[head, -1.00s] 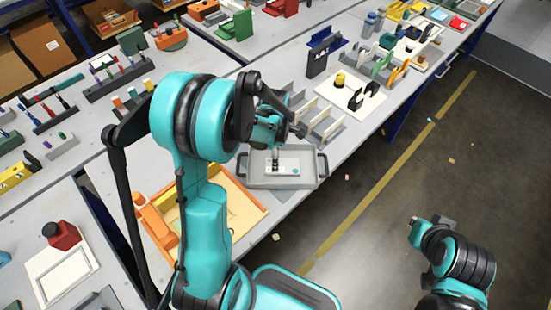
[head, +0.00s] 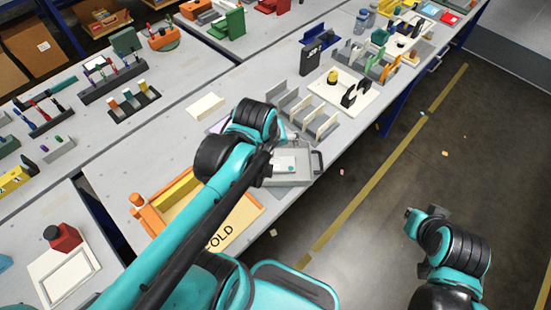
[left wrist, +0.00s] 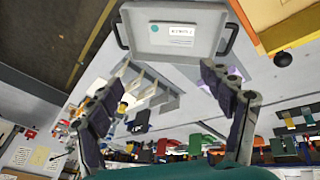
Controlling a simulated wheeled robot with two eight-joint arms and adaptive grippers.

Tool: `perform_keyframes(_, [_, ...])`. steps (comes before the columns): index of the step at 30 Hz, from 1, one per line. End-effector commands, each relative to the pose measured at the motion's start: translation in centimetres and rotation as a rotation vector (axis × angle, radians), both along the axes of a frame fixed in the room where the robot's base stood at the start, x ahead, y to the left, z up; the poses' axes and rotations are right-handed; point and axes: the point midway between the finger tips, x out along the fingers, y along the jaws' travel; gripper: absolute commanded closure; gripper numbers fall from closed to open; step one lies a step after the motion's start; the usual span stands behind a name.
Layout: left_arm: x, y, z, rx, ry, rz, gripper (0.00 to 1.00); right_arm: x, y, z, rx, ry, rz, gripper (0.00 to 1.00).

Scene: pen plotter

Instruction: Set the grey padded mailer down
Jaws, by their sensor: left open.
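The grey padded mailer (left wrist: 158,42) lies flat in a grey tray (left wrist: 223,42) with dark handles at the top of the left wrist view. It carries a white printed label and a teal dot. In the head view, the mailer (head: 284,163) shows in the tray (head: 303,182), partly covered by my left arm. In the head view my left fingers are hidden behind the arm. My right gripper (head: 411,213) hangs over the floor at right; its fingers are too small to read.
A wooden fold board (head: 240,222) with an orange edge lies left of the tray. A grey divided rack (head: 312,120) stands behind the tray. A white board with a yellow knob (head: 333,77) is farther back.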

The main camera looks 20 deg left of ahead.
Motion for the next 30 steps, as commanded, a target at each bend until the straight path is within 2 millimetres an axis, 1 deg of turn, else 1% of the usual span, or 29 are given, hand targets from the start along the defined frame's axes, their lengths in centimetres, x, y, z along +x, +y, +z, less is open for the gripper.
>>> perform_keyframes(1, [-1.2, -0.5, 0.3, 0.048, -0.036, -0.112, 0.20, 0.0, 0.0, 0.0, 0.000, 0.000, 0.000, 1.00])
perform_keyframes(3, [-2.3, -1.0, 0.6, 0.123, -0.085, -0.264, 0.20, 0.0, 0.0, 0.0, 0.000, 0.000, 0.000, 1.00])
perform_keyframes(6, [-3.5, -1.6, 0.8, 0.214, -0.138, -0.427, 0.20, 0.0, 0.0, 0.0, 0.000, 0.000, 0.000, 1.00])
perform_keyframes(9, [-4.1, -1.9, 0.9, 0.274, -0.171, -0.526, 0.20, 0.0, 0.0, 0.0, 0.000, 0.000, 0.000, 1.00])
perform_keyframes(13, [-4.3, -2.0, 0.9, 0.306, -0.186, -0.575, 0.20, 0.0, 0.0, 0.0, 0.000, 0.000, 0.000, 1.00])
perform_keyframes(20, [-4.3, -2.0, 0.8, 0.308, -0.186, -0.577, 0.20, 0.0, 0.0, 0.0, 0.000, 0.000, 0.000, 1.00])
perform_keyframes(22, [-4.3, -2.0, 0.3, 0.307, -0.185, -0.576, 0.20, 0.0, 0.0, -0.6, 0.000, 0.000, 0.000, 1.00])
perform_keyframes(26, [-4.3, -2.0, -1.5, 0.306, -0.185, -0.575, 0.20, 0.0, 0.0, -2.3, 0.000, 0.000, 0.000, 1.00])
perform_keyframes(30, [-4.3, -2.0, -1.5, 0.306, -0.185, -0.575, 0.20, 0.0, 0.0, -2.4, 0.000, 0.000, 0.000, 1.00])
